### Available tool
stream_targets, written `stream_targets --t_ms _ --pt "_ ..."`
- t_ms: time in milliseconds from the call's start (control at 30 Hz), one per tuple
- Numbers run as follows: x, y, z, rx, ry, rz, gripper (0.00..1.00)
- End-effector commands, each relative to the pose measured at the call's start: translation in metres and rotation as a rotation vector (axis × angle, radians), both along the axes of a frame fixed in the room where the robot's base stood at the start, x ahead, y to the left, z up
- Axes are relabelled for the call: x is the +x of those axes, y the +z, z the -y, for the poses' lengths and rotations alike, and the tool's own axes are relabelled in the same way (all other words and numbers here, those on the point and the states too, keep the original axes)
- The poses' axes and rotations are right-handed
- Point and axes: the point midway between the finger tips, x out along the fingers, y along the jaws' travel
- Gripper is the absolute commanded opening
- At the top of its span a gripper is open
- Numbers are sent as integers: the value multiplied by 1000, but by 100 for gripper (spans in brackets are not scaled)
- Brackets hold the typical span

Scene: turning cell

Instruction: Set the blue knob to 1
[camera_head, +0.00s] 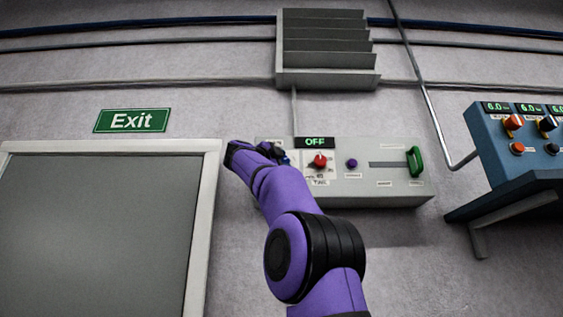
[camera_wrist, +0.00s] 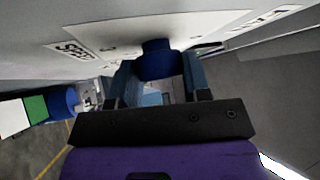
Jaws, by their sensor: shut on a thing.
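The blue knob (camera_wrist: 157,58) shows in the wrist view on the pale panel face, between the two fingers. My gripper (camera_wrist: 158,66) is shut on it, one finger on each side. In the head view my gripper (camera_head: 262,150) is at the left end of the grey control box (camera_head: 385,196), and my arm and hand largely hide the knob and its dial there. White labels (camera_wrist: 73,50) lie on the panel near the knob in the wrist view. I cannot tell which mark the knob points to.
Right of my gripper on the box are a red knob (camera_head: 319,161) under a display (camera_head: 314,142) reading OFF, a purple button (camera_head: 352,163) and a green handle (camera_head: 415,161). A door (camera_head: 95,240) is at left. A blue console (camera_head: 500,150) stands at right.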

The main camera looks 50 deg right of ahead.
Motion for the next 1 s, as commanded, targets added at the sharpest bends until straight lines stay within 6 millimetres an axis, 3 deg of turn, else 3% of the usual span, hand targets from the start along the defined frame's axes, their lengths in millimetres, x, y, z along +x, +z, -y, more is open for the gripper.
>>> stream_targets --t_ms 267,300,400,767,1000 --pt "-1 2 -1 -6 2 2 20" --pt "-1 2 -1 -6 2 2 48" --pt "-1 2 -1 -5 2 2 68" --pt "0 0 -5 -3 2 0 68" --pt "0 -11 -41 -3 5 0 68"
